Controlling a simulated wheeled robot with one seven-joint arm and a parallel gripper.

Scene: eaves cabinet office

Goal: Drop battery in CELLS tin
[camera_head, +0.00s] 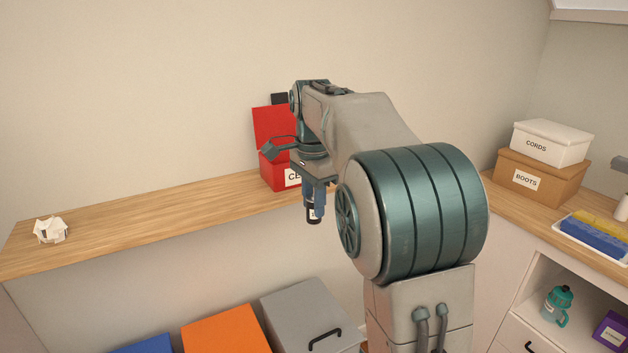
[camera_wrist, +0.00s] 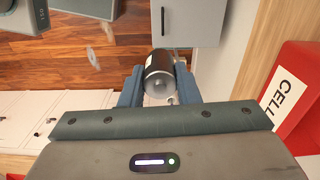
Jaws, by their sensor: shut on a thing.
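My gripper (camera_head: 314,205) is shut on a dark cylindrical battery (camera_head: 313,214) with a light label band. In the wrist view the battery (camera_wrist: 159,75) sits between the two blue fingers of my gripper (camera_wrist: 158,85). The red CELLS tin (camera_head: 268,174) stands on the wooden counter with its red lid raised at the back. My arm hides its right side and part of its label. In the head view the battery hangs in front of the tin, low and to the right. In the wrist view the tin (camera_wrist: 302,125) is at the right edge, apart from the battery.
The wooden counter (camera_head: 150,220) is clear to the left except for a crumpled paper (camera_head: 50,230). Grey (camera_head: 305,310), orange (camera_head: 225,330) and blue (camera_head: 145,346) bins stand below. A BOOTS box (camera_head: 540,180) with a CORDS box (camera_head: 551,143) on top stands at right.

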